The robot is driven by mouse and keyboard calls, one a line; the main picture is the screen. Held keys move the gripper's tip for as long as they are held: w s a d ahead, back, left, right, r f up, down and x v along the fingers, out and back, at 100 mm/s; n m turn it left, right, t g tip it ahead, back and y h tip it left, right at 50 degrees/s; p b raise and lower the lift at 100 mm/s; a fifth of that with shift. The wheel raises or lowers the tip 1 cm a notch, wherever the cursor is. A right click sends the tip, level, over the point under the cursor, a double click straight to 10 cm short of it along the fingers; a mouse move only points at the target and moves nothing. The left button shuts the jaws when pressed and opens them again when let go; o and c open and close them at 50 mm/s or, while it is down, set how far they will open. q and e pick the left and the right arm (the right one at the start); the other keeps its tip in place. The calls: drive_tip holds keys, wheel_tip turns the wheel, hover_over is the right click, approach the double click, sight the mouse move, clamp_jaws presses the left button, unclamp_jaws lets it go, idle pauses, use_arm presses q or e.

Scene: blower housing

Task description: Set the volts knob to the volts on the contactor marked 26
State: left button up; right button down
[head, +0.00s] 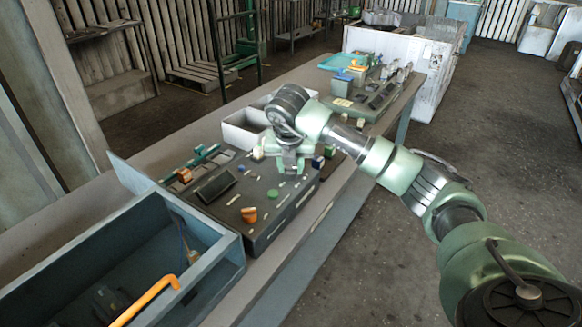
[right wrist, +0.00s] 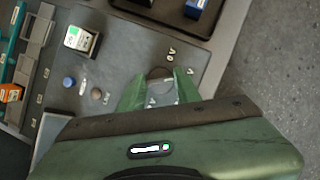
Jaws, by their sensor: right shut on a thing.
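In the head view my right gripper (head: 290,168) points down at the far right part of the dark panel (head: 262,228) and hides the knob. A white and green block (right wrist: 80,40) and an orange block (right wrist: 10,93) sit left of the knob; I cannot read a 26 on either. My left gripper is not in view.
The panel also carries an orange piece (head: 249,214) and a green button (head: 250,193). A blue button (right wrist: 69,82) is left of the knob. A blue-grey open box (head: 215,262) stands at near left. A second equipped panel (head: 345,105) is farther along the bench.

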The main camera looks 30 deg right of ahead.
sight(290, 185)
idle(0.4)
drive_tip(key=c, duration=1)
unclamp_jaws()
drive_tip(key=b+v, duration=0.1)
drive_tip(key=v, duration=0.7)
drive_tip(key=shift+f, duration=0.1)
